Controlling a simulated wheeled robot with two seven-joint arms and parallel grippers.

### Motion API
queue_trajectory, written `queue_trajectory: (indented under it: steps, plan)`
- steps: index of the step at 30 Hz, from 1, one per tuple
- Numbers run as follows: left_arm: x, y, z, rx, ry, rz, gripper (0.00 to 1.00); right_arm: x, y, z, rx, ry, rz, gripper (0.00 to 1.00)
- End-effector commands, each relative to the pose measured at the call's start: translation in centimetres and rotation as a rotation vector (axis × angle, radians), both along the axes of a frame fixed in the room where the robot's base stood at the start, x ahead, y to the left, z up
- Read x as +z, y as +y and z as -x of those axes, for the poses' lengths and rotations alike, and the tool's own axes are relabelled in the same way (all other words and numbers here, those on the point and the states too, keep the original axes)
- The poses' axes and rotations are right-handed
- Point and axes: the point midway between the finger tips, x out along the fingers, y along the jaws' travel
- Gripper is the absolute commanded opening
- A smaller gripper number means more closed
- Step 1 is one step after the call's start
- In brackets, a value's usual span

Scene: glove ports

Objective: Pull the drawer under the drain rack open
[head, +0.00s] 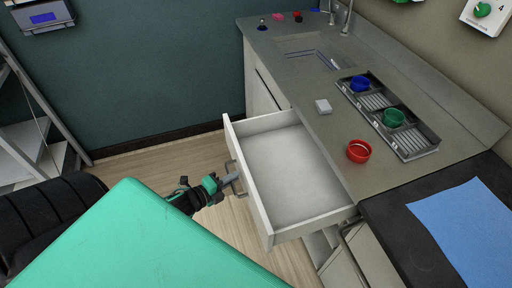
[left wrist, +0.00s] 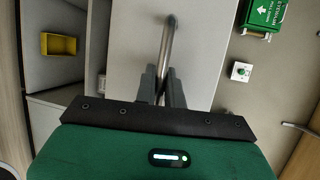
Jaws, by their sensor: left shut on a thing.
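The white drawer (head: 290,165) stands pulled out from the counter below the drain rack (head: 388,115), and its inside looks empty. Its bar handle (head: 234,174) is on the drawer's front. My left gripper (head: 228,180) is at that handle. In the left wrist view the two fingers of my left gripper (left wrist: 162,86) are closed around the metal handle bar (left wrist: 168,45), with the pale drawer front (left wrist: 205,50) behind it. My right gripper is not in view.
A sink (head: 318,55) is farther back. Wooden floor (head: 150,160) lies open left of the drawer.

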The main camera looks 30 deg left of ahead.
Motion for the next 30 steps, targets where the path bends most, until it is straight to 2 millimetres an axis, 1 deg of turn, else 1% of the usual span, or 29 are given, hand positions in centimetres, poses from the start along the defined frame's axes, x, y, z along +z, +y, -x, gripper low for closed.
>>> queue_trajectory:
  steps: [1, 3, 6, 10, 16, 26, 27, 30]
  plan:
    - [0.1, 0.9, 1.1, 0.002, 0.005, -0.002, 0.0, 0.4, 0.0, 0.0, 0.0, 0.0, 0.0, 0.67]
    - [0.1, 1.7, 2.3, 0.002, 0.004, -0.001, 0.0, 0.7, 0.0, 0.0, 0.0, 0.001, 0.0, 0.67]
    - [0.0, 2.8, 3.6, 0.002, 0.003, 0.0, 0.0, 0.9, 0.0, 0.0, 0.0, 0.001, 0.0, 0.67]
    - [0.0, 3.7, 4.7, 0.002, 0.002, -0.001, 0.0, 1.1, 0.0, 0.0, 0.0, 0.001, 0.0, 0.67]
    - [0.0, 4.3, 5.3, 0.002, -0.001, 0.0, 0.0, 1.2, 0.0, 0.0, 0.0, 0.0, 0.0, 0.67]
    - [0.0, 4.3, 5.3, 0.003, -0.001, 0.0, 0.0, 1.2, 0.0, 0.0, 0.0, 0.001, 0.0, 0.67]
    - [0.0, 4.3, 5.3, 0.003, -0.001, 0.0, 0.19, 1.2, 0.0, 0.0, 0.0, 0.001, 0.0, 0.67]
    - [0.0, 4.3, 5.3, 0.002, -0.001, 0.0, 0.19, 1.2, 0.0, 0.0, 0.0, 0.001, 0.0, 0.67]
